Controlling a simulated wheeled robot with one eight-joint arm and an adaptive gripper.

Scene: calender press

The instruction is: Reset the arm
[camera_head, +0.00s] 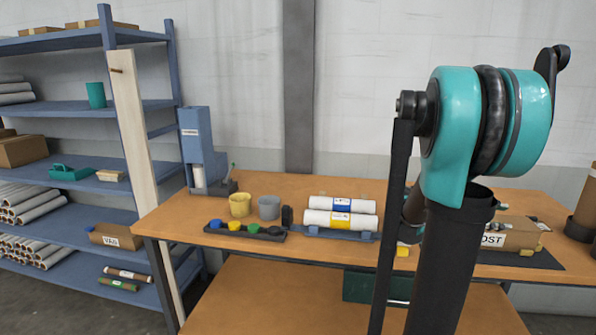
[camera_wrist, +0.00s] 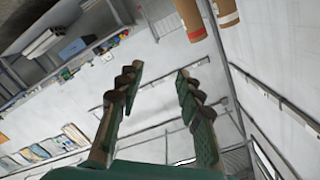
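My arm is folded up on the right in the head view, in front of the wooden workbench (camera_head: 290,190), and hides part of its right side. My gripper is not visible in the head view. In the wrist view my gripper (camera_wrist: 162,78) has its two fingers spread apart with nothing between them. It points at a pale wall and railings, away from the bench. No object touches the fingers.
The bench holds two white rolls (camera_head: 340,212) on a blue rack, a yellow cup (camera_head: 240,205), a grey cup (camera_head: 269,207), a tray of coloured knobs (camera_head: 245,231) and a blue press-like device (camera_head: 200,150). Blue shelves (camera_head: 90,108) stand left.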

